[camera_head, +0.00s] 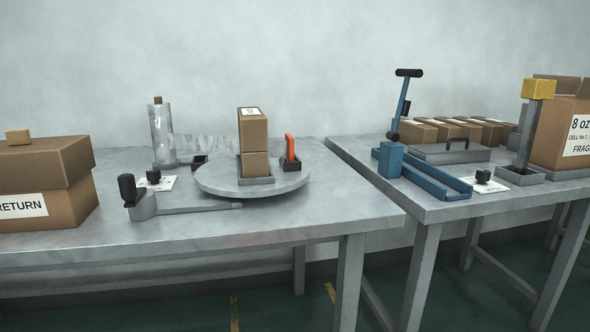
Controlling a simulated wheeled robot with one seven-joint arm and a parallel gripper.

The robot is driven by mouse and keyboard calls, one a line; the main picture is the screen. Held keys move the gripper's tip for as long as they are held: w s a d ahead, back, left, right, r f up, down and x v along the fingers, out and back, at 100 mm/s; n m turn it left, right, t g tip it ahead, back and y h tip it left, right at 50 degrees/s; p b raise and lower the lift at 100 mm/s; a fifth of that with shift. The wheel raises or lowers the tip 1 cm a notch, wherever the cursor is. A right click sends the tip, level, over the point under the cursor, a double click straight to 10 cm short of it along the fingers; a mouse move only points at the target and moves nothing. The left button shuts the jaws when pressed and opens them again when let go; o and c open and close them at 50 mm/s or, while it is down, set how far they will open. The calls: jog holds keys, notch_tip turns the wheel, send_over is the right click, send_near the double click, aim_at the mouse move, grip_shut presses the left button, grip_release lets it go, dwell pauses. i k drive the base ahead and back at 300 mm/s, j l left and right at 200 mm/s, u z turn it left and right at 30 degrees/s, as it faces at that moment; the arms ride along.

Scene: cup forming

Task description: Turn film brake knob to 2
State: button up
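A small black knob (153,176) sits on a white dial card (165,186) on the left table, and is probably the film brake knob. It stands just in front of a clear film roll (161,134) on an upright post. The marks on the card are too small to read, so I cannot tell where the knob points. A similar black knob (483,176) on a white card stands on the right table by the blue lever press (400,160). My gripper is not in view.
A black-handled crank arm (140,203) lies in front of the knob. A RETURN carton (45,185) stands at left. The left table's front is clear.

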aim_at(154, 175)
jog(key=u, duration=1.3)
